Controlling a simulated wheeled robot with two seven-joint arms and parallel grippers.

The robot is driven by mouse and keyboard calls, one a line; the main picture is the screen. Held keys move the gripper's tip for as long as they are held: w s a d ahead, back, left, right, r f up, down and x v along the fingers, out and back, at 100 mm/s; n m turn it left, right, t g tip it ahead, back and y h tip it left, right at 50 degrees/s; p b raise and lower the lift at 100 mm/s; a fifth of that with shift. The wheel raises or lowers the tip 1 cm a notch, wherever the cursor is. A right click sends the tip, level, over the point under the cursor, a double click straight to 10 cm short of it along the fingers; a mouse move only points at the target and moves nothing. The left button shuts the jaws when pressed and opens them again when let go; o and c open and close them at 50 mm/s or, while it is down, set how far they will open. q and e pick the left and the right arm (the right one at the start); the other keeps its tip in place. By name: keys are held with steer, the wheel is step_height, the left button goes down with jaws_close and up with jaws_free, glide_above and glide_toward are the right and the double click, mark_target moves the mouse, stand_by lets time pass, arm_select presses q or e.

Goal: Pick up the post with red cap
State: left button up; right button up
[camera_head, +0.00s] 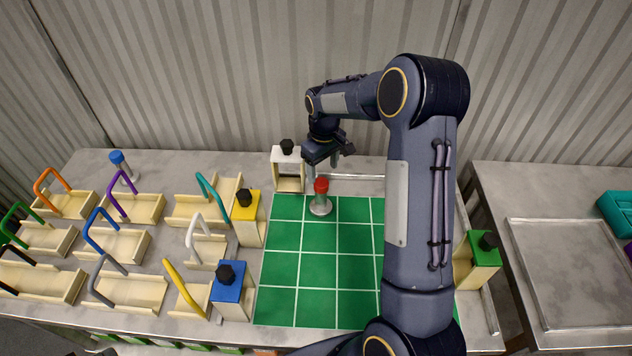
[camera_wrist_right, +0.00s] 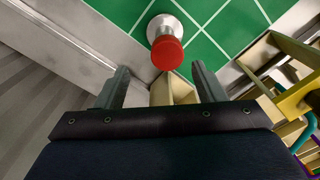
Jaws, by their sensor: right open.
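The post with the red cap (camera_head: 321,187) stands upright on a round metal base at the back edge of the green gridded mat (camera_head: 318,270). In the right wrist view the red cap (camera_wrist_right: 167,52) shows just beyond the fingers, near the centre line. My right gripper (camera_head: 326,165) is open and empty, right above and behind the post in the head view. Its two fingers (camera_wrist_right: 160,75) point toward the post, and the cap is not between them. My left gripper is not in view.
A white-topped block with a black knob (camera_head: 287,160) stands close left of the post. Yellow (camera_head: 247,210) and blue (camera_head: 229,284) blocks line the mat's left edge. Wooden trays with coloured handles (camera_head: 118,245) fill the left. A green-topped block (camera_head: 481,252) stands right.

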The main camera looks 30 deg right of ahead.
mark_target(321, 182)
steer(key=f+b, duration=0.1)
steer(key=f, duration=0.1)
steer(key=shift+s+a+f+b, duration=0.1)
steer(key=shift+s+f+b, duration=0.1)
steer(key=shift+f+b, duration=0.15)
steer(key=f+b, duration=0.2)
steer(key=f, duration=0.2)
steer(key=shift+s+a+f+b, duration=0.1)
steer(key=shift+s+a+b, duration=0.05)
steer(key=shift+a+b, duration=0.25)
steer(key=shift+f, duration=0.4)
steer(key=shift+d, duration=0.1)
steer(key=shift+r, duration=0.1)
jaws_close()
